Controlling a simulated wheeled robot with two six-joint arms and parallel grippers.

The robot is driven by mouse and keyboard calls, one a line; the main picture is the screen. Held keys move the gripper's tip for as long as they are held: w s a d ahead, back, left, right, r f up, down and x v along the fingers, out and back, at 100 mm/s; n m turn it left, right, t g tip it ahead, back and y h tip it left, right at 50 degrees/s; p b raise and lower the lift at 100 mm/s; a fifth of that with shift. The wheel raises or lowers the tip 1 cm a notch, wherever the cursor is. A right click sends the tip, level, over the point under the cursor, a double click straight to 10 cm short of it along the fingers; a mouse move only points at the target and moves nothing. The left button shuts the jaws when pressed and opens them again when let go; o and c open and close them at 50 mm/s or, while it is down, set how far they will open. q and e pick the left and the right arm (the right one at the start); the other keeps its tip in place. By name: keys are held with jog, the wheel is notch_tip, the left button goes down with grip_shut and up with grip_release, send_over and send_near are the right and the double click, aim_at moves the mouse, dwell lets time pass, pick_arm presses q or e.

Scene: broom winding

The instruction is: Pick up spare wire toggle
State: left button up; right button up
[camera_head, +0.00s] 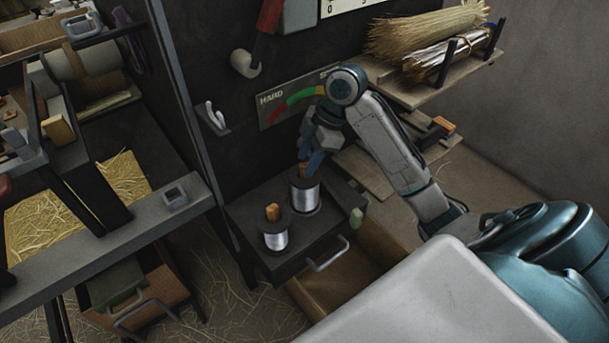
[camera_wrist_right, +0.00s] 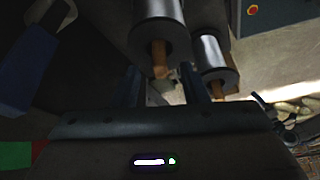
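Two spools of silver wire stand on a dark drawer cabinet (camera_head: 255,217) in the head view. The rear, larger spool (camera_head: 305,197) has a wooden toggle (camera_head: 304,170) at its top, partly hidden by my right gripper (camera_head: 308,157). The front, smaller spool (camera_head: 273,240) has its own wooden toggle (camera_head: 272,212). In the right wrist view, my right gripper (camera_wrist_right: 164,88) is open, its fingers apart. The larger spool's toggle (camera_wrist_right: 160,60) shows between the fingertips, with no clear contact. The smaller spool (camera_wrist_right: 213,62) and its toggle sit to the right there. My left gripper is out of view.
A panel with a coloured dial (camera_head: 292,100) is on the dark wall behind. Shelves at the right hold straw bundles (camera_head: 425,35). An open drawer (camera_head: 345,275) juts out below the cabinet top. A bench frame (camera_head: 120,240) stands at the left.

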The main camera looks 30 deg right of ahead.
jog(key=shift+x, duration=1.35)
jog(key=c, duration=0.9)
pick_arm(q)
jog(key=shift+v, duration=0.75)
pick_arm(e)
jog(key=shift+o, duration=0.2)
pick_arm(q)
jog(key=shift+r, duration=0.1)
pick_arm(e)
jog(key=shift+r, duration=0.15)
